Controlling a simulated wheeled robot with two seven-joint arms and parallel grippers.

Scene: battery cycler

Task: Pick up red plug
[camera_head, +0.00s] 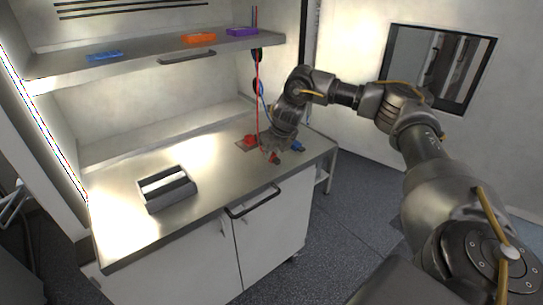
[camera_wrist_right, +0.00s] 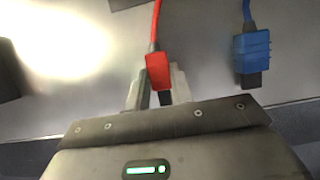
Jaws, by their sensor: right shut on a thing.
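The red plug (camera_wrist_right: 158,72) with its red cable sits between the fingers of my right gripper (camera_wrist_right: 157,88) in the right wrist view. The fingers are shut on it. In the head view the red plug (camera_head: 274,158) shows small at the right end of the workbench, just below my right gripper (camera_head: 277,150). I cannot tell whether the plug touches the bench. My left gripper is not in view.
A blue plug (camera_wrist_right: 252,55) lies to the right of the red one; it also shows in the head view (camera_head: 297,146). A red round part (camera_head: 250,140) sits on the bench (camera_head: 215,150). A grey box (camera_head: 166,188) stands front left. A shelf (camera_head: 150,62) overhangs the back.

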